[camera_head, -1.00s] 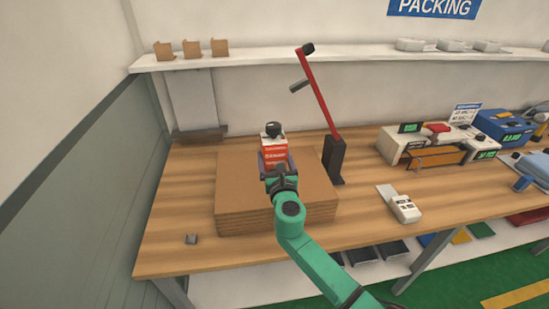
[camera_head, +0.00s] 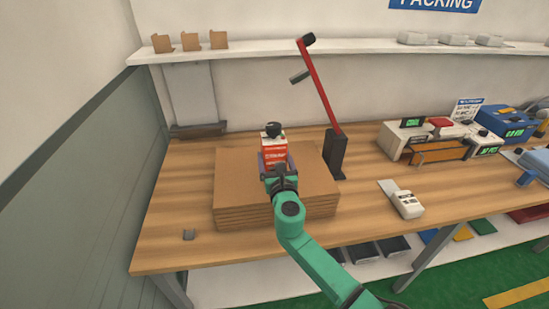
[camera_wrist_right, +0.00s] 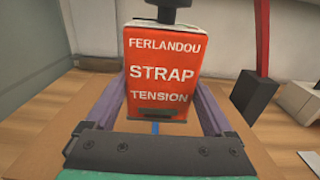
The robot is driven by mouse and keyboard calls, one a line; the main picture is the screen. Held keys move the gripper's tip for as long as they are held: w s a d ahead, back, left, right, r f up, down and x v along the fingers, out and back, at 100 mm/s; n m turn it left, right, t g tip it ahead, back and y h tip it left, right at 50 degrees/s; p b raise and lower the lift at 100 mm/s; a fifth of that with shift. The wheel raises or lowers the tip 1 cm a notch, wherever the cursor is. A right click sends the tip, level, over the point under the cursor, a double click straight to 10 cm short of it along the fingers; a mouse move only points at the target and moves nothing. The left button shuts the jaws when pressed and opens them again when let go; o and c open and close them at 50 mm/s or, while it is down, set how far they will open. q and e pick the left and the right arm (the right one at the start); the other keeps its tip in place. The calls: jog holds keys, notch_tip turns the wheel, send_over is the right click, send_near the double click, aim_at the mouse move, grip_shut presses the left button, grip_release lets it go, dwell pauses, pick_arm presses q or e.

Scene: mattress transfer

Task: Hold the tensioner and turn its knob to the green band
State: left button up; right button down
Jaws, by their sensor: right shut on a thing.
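The tensioner (camera_head: 274,150) is a red and white box with a black knob (camera_head: 273,130) on top. It stands upright above the stack of flat cardboard (camera_head: 240,185). My right gripper (camera_head: 277,165) is shut on the tensioner's body from the front. In the right wrist view the tensioner (camera_wrist_right: 163,70) shows its red face reading "FERLANDOU STRAP TENSION" between the two purple fingers. The knob (camera_wrist_right: 166,10) is cut off at the top there. No green band can be made out. My left gripper is not in view.
A red lever on a black stand (camera_head: 336,155) rises right of the cardboard. A white handheld device (camera_head: 407,204) and packing machines (camera_head: 435,140) stand farther right. A shelf (camera_head: 330,56) runs along the back wall.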

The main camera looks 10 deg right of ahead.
jog(key=shift+f+b, duration=3.15)
jog(key=shift+f, duration=0.3)
jog(key=shift+r, duration=0.1)
